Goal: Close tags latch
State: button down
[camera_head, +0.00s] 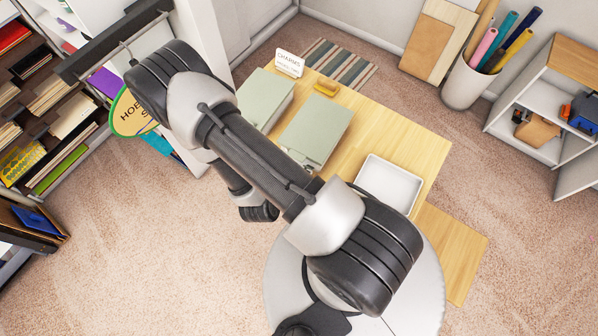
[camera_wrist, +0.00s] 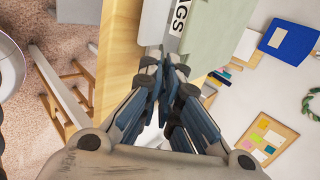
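Two grey-green boxes stand side by side on the wooden table in the head view: a left box (camera_head: 265,97) and a right box (camera_head: 316,130). In the wrist view a green box (camera_wrist: 215,30) carries a white label (camera_wrist: 181,18) reading "AGS", cut off by the frame. My gripper (camera_wrist: 165,68) points at the lower end of that box, close to the label. Its fingertips are close together; contact with the box is unclear. The gripper is hidden behind my arm in the head view.
A white tray (camera_head: 390,184) sits on the table's right part (camera_head: 425,150). A bin of rolls (camera_head: 470,85) and a low shelf (camera_head: 545,115) are at right. Stools (camera_wrist: 60,90) show in the wrist view.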

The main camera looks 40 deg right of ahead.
jog(key=d+r+y+p, duration=0.1)
jog(key=r+g+y+p, duration=0.1)
jog(key=shift+w+d+y, duration=0.35)
jog(key=shift+d+y, duration=0.05)
jog(key=d+y+p, duration=0.1)
jog(key=w+d+g+y, duration=0.1)
jog(key=y, duration=0.1)
jog(key=shift+d+r+g+p, duration=0.1)
jog(key=shift+r+g+p, duration=0.2)
jog(key=shift+r+p, duration=0.1)
jog(key=shift+w+d+g+y+p, duration=0.2)
jog(key=shift+d+g+y+p, duration=0.2)
jog(key=shift+y, duration=0.35)
jog(key=shift+w+d+g+y+p, duration=0.15)
jog(key=shift+d+g+y, duration=0.25)
jog(key=shift+y, duration=0.35)
jog(key=c, duration=2.1)
grip_release()
jog(key=shift+f, duration=0.1)
jog(key=shift+a, duration=0.1)
